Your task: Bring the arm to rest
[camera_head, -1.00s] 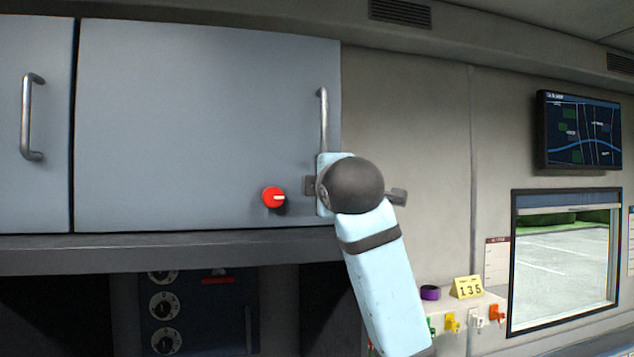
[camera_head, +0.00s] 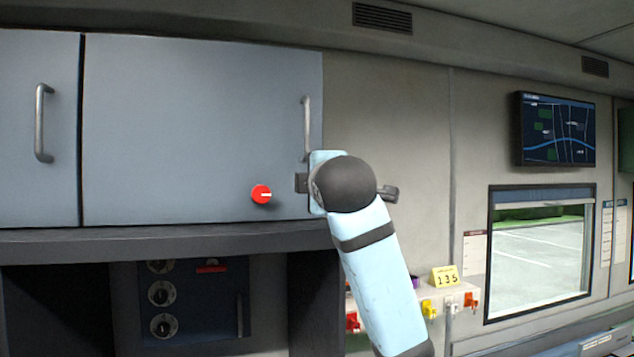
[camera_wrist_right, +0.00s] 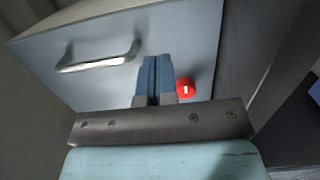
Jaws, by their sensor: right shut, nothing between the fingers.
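My right arm (camera_head: 372,265) rises from the lower middle of the head view, its dark wrist joint in front of the right edge of a grey cabinet door. In that view its fingers are hidden behind the wrist. In the right wrist view my right gripper (camera_wrist_right: 154,88) is shut and empty, its blue fingers together and pointing at the grey door. A red knob (camera_head: 261,194) with a white mark sits low on the door; it also shows just right of the fingers in the wrist view (camera_wrist_right: 185,88). My left gripper is not in view.
The cabinet door (camera_head: 190,120) has a vertical metal handle (camera_head: 307,128) just above my wrist. A dark ledge (camera_head: 160,241) runs below it, over a dial panel (camera_head: 190,300). To the right are a shelf with colored hooks (camera_head: 450,302), a window (camera_head: 540,255) and a map screen (camera_head: 555,130).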

